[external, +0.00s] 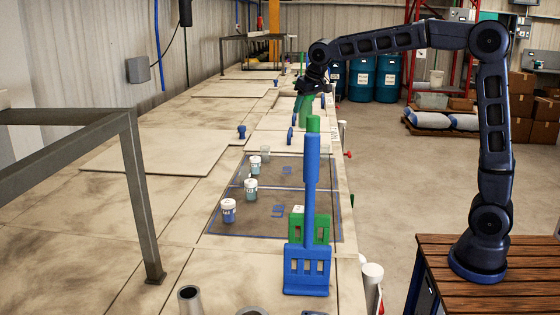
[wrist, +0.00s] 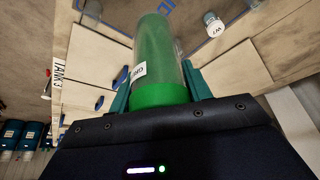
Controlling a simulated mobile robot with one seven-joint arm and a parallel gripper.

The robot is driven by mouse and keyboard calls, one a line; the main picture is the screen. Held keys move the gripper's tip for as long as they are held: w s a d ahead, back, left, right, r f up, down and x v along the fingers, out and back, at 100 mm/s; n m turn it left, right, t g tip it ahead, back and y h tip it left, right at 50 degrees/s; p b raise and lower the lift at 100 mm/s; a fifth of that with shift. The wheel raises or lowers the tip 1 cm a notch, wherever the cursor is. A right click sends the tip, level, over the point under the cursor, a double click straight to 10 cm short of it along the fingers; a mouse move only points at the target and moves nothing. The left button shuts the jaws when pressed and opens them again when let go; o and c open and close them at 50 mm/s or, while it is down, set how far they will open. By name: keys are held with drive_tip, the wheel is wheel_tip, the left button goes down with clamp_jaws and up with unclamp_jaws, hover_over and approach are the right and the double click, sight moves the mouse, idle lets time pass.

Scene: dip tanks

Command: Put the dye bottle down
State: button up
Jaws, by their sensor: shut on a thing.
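The dye bottle is a green, partly see-through cylinder with a white label; the wrist view shows it (wrist: 155,55) between teal fingers. My gripper (wrist: 158,92) is shut on it. In the external view my gripper (external: 312,84) is over the far part of the bench, with the green bottle (external: 305,110) below it. I cannot tell whether the bottle's base touches the bench. The label is only partly readable.
A dark mat (external: 265,212) with blue outlines holds several white-capped jars (external: 228,210). A blue rack with a tall handle (external: 307,265) stands at the near right, a green rack (external: 323,228) behind it. Blue knobs (external: 242,132) stick up from the bench lids. A metal frame (external: 140,200) stands left.

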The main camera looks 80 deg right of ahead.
wheel_tip(320, 180, down, 17)
drive_tip(key=shift+f, duration=0.1)
idle(0.5)
drive_tip(key=o, duration=1.1)
drive_tip(key=shift+f, duration=0.1)
drive_tip(key=v, duration=1.2)
drive_tip(key=s+a+r+n, duration=0.2)
drive_tip(key=s+a+r, duration=0.1)
drive_tip(key=s+a, duration=0.5)
drive_tip(key=s+a+f+n+y, duration=0.1)
drive_tip(key=s+a+f+n, duration=0.1)
drive_tip(key=s+a, duration=0.3)
drive_tip(key=s+a+f+n+y, duration=0.1)
drive_tip(key=s+a, duration=0.4)
drive_tip(key=s, duration=0.8)
drive_tip(key=s+a+f+n+t, duration=0.1)
drive_tip(key=s+a+f+n, duration=0.1)
drive_tip(key=s+a, duration=0.3)
drive_tip(key=shift+s+a+f+n+y, duration=0.15)
drive_tip(key=shift+s+f, duration=0.1)
drive_tip(key=shift+s, duration=0.5)
drive_tip(key=shift+s+a+f+n+y, duration=0.15)
drive_tip(key=shift+s+f, duration=0.1)
drive_tip(key=shift+s, duration=0.55)
drive_tip(key=shift+s+a+f+n+y, duration=0.1)
drive_tip(key=shift+s+f, duration=0.15)
drive_tip(key=shift+s, duration=0.5)
